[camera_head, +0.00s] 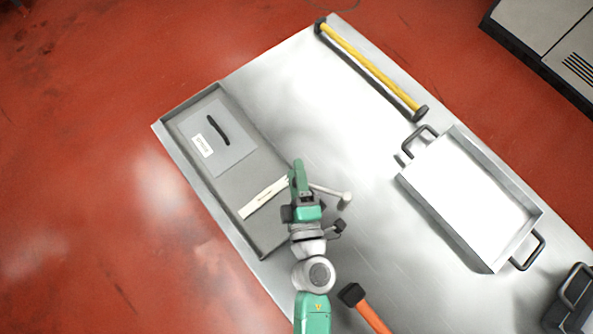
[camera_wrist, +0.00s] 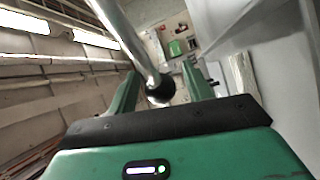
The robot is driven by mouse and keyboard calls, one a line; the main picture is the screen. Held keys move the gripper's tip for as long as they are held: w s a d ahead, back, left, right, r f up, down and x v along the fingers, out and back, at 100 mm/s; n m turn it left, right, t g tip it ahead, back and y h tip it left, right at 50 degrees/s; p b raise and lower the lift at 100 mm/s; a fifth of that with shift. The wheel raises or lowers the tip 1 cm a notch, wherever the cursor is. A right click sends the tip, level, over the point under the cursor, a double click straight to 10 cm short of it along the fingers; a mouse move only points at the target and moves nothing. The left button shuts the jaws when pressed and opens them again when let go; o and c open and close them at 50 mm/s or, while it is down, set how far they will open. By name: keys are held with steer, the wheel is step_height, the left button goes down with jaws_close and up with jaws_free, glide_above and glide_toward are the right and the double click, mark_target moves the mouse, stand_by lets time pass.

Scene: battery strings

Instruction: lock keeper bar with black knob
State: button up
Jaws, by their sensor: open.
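In the wrist view a shiny metal rod (camera_wrist: 122,32) ends in a black round knob (camera_wrist: 160,90). The knob appears between the two green fingers of my gripper (camera_wrist: 162,84), with space on both sides of it. My gripper is open and grips nothing. In the head view my gripper (camera_head: 298,174) is over the right edge of a grey recessed tray (camera_head: 232,205). A pale rod (camera_head: 326,190) sticks out to its right and ends in a light grey end piece (camera_head: 346,198). The black knob cannot be made out for certain there, and my arm hides part of the area.
A cream labelled strip (camera_head: 262,198) and a grey panel with a black handle (camera_head: 217,139) lie in the tray. A yellow bar (camera_head: 368,65), an open metal box (camera_head: 470,200) and an orange-handled tool (camera_head: 370,314) are on the metal table (camera_head: 290,80). The table's upper middle is clear.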

steer(key=v, duration=0.6)
steer(key=shift+s+d+f+b, duration=0.1)
steer(key=shift+s+d+b, duration=0.1)
steer(key=shift+b, duration=0.15)
steer(key=shift+s, duration=0.6)
